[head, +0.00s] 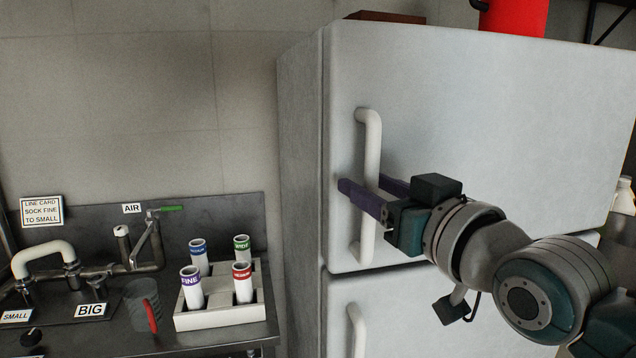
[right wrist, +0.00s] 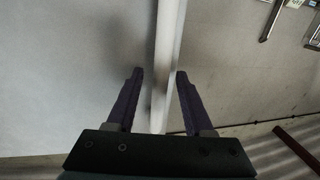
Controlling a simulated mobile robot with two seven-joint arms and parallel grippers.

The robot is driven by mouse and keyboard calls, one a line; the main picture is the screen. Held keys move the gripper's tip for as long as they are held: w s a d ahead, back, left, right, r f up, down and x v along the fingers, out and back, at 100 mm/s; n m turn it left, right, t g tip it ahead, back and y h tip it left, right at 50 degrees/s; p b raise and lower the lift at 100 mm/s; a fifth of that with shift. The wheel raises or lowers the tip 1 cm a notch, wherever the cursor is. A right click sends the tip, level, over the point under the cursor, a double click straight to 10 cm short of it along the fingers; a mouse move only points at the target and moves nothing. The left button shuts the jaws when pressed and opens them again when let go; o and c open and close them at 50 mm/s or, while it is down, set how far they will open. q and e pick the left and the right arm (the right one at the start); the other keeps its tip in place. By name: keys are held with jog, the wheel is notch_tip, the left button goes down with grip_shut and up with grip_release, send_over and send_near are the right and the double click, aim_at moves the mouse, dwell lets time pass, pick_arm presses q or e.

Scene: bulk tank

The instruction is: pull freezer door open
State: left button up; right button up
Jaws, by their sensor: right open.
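The freezer door (head: 490,110) is the upper white door of the tall fridge and looks shut. Its white vertical bar handle (head: 370,150) is near the door's left edge. My right gripper (head: 366,190) is open, with one purple finger on each side of the handle's lower half. In the right wrist view the handle (right wrist: 167,60) runs between the two fingertips (right wrist: 160,85), with a gap visible on the left finger's side; I cannot tell whether the right finger touches it. My left gripper is not in view.
The lower fridge door (head: 430,310) has its own handle (head: 357,330). On the left is a steel counter with a white rack (head: 220,312) of labelled tubes, a grey cup (head: 140,303) and pipes. A red container (head: 514,16) stands on top of the fridge.

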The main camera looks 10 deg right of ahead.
jog(key=shift+w, duration=0.2)
jog(key=shift+c, duration=0.3)
grip_shut()
dwell(1.0)
